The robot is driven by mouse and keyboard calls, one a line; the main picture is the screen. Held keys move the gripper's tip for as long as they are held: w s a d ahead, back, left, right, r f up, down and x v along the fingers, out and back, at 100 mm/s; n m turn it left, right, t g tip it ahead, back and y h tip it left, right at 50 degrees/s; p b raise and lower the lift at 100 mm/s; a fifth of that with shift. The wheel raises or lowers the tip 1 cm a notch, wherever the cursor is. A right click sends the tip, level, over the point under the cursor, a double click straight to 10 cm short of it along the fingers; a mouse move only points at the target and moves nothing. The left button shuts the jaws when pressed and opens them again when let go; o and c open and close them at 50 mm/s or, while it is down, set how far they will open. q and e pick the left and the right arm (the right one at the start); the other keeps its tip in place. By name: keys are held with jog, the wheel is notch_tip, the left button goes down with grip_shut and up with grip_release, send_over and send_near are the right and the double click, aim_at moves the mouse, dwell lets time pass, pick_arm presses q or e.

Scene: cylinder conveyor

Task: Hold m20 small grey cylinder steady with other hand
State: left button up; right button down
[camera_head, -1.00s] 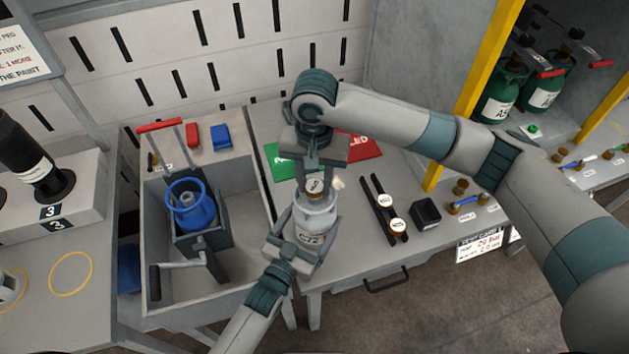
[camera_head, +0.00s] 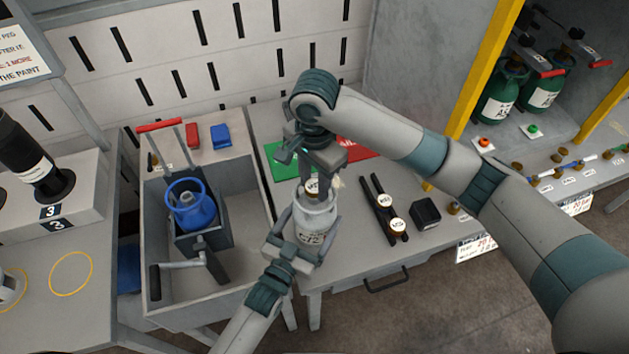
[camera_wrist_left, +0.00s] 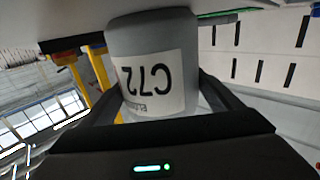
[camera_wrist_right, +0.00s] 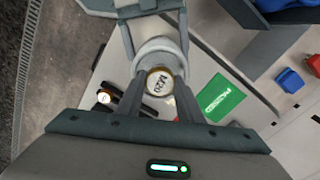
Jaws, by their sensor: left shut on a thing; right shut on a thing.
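The small grey cylinder (camera_head: 318,214), labelled C72, stands upright near the front edge of the bench. My left gripper (camera_head: 308,226) is shut around its body from the front; the left wrist view shows the cylinder (camera_wrist_left: 152,40) between the two fingers. My right gripper (camera_head: 321,184) points down from above and is shut on the round brass-rimmed cap marked M20 (camera_wrist_right: 160,82) at the cylinder's top. In the head view the cap (camera_head: 312,187) is partly hidden by the right fingers. Whether the cap is seated on the neck cannot be told.
A green mat (camera_head: 281,160) and a red mat (camera_head: 358,147) lie behind. Black rails (camera_head: 378,205) with caps and a small black box (camera_head: 425,211) are to the right. A blue cylinder (camera_head: 192,208) sits in the left trough. Green cylinders (camera_head: 502,92) stand on the right shelf.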

jog(key=shift+m, duration=1.1)
jog(key=shift+m, duration=1.1)
jog(key=m, duration=0.3)
jog(key=shift+m, duration=0.4)
jog(key=c, duration=1.3)
grip_release()
